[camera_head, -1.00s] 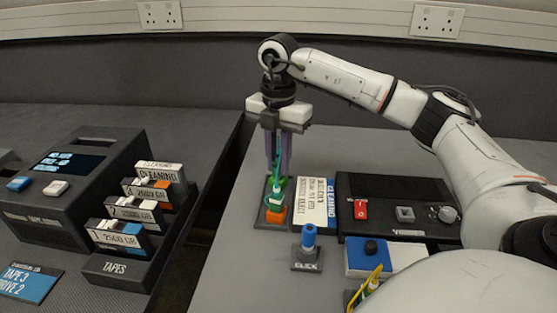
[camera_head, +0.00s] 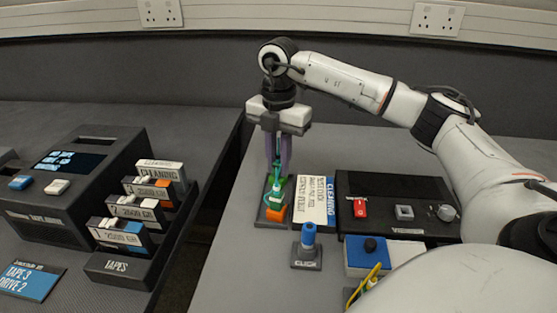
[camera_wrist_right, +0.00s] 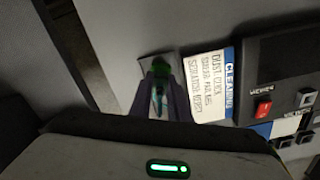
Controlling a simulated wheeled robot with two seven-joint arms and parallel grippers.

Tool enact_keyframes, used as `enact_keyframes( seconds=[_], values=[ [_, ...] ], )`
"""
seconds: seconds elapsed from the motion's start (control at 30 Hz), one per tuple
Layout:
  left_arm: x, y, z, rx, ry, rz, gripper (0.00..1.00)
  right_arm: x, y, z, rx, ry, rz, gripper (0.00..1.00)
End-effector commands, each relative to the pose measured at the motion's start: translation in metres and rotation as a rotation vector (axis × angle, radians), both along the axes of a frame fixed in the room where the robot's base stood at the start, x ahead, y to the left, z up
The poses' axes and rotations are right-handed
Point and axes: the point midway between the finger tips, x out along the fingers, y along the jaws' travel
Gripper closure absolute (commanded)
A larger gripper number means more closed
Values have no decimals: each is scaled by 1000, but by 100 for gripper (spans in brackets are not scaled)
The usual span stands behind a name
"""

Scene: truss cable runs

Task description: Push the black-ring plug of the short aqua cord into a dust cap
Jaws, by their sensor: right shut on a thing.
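My right gripper (camera_head: 279,160), with purple fingers, points down at the back of the grey bench, shut on the aqua cord (camera_head: 271,184). The cord hangs in a small curve in front of the fingers. Behind it is a green dust cap (camera_head: 282,180) and nearer is an orange dust cap (camera_head: 276,213), both on a dark plate (camera_head: 262,217). In the right wrist view the fingers (camera_wrist_right: 163,92) close around a teal piece, with the green cap (camera_wrist_right: 160,66) just beyond their tips. The plug's black ring and its exact contact with the cap cannot be made out. My left gripper is not in view.
A cleaning card (camera_head: 316,200) lies right of the plate, beside a black panel (camera_head: 380,190) with a red switch. A blue clicker (camera_head: 308,240) stands in front. A blue-and-white box (camera_head: 365,258) and a yellow cord (camera_head: 372,280) are nearer. A tape rack (camera_head: 120,268) stands left, across a gap.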

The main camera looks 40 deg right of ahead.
Motion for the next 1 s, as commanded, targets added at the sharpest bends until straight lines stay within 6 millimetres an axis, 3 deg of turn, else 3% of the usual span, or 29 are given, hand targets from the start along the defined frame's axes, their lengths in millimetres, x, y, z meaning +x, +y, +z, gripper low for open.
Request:
enact_keyframes(
  seconds=[0.83,0.87,0.97,1.0],
  values=[
    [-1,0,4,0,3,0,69,0,0,-1,0,1,0,100],
    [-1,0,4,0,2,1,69,0,0,-1,0,1,0,80],
    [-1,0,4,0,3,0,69,0,0,-1,0,1,0,64],
    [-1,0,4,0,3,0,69,0,0,-1,0,1,0,62]
  ],
)
